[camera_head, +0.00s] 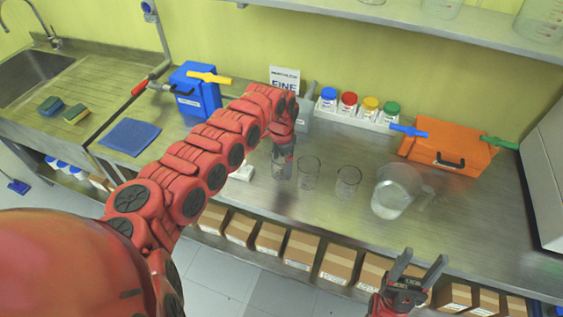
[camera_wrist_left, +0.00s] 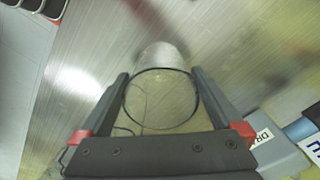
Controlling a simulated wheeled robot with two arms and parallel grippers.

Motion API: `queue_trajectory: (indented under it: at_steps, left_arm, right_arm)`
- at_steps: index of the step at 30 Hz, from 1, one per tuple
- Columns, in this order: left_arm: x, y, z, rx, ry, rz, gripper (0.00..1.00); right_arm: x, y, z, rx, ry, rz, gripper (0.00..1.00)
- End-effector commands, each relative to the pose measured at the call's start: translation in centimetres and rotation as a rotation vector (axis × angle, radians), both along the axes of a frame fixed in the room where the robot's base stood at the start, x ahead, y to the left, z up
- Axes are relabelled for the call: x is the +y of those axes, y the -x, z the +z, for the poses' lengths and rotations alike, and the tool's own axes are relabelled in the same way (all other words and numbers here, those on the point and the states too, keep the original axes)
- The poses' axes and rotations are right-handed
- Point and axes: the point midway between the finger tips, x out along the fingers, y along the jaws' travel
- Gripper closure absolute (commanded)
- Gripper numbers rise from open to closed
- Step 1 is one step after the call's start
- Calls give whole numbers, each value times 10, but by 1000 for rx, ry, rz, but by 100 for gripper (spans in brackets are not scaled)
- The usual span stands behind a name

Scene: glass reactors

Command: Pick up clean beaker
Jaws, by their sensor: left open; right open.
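Small clear glass beakers stand in a row on the steel bench: a left one (camera_head: 281,171), a middle one (camera_head: 308,175) and a right one (camera_head: 348,183). My left gripper (camera_head: 283,158) points down at the left beaker and partly hides it. In the left wrist view, a round beaker rim (camera_wrist_left: 160,70) shows between the two open fingers of my left gripper (camera_wrist_left: 160,80); I cannot tell whether they touch the glass. My right gripper (camera_head: 424,257) is open and empty, in front of the bench edge. I cannot tell which beaker is clean.
A large glass beaker (camera_head: 392,196) stands to the right of the row. An orange box (camera_head: 450,145), a blue box (camera_head: 195,92) and several colour-capped jars (camera_head: 348,104) stand at the back. A blue cloth (camera_head: 130,136) lies left. Cardboard boxes (camera_head: 270,239) sit below the bench.

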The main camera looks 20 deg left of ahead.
Motion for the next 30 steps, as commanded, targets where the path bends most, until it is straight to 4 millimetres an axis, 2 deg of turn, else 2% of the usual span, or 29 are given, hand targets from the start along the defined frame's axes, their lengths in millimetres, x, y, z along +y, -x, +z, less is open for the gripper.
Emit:
queue_trajectory:
  at_steps: [8,20,30]
  left_arm:
    - [0,-1,-4,-2,-1,0,2]
    - [0,0,-4,-1,-1,0,74]
    - [-1,-1,-1,-1,-1,0,74]
  right_arm:
    - [0,0,1,0,0,0,43]
    - [0,0,1,0,0,0,43]
    - [0,0,1,0,0,0,43]
